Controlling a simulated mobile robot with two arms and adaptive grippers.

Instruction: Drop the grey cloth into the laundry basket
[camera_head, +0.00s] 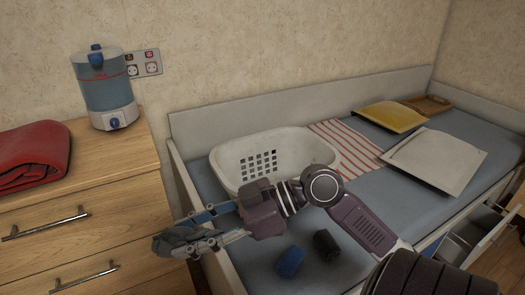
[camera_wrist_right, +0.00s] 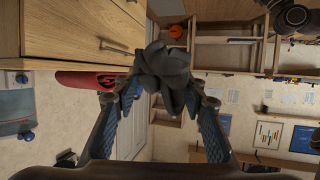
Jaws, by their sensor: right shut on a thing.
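The grey cloth (camera_head: 180,242) is a crumpled dark grey bundle. It is held between the fingers of my right gripper (camera_head: 205,228), in front of the dresser and left of the bed. In the right wrist view the cloth (camera_wrist_right: 164,76) sits between the two fingertips of the right gripper (camera_wrist_right: 160,95). The laundry basket (camera_head: 272,155) is white with square holes and stands on the bed behind my right arm. The cloth is apart from the basket, to its lower left in the head view. My left gripper does not show.
A wooden dresser (camera_head: 85,205) stands at left with a folded red cloth (camera_head: 32,155) and a water dispenser (camera_head: 105,90). On the bed lie a striped cloth (camera_head: 345,145), yellow (camera_head: 392,115) and white (camera_head: 435,160) cushion-like items, and blue (camera_head: 289,262) and black (camera_head: 326,245) rolls.

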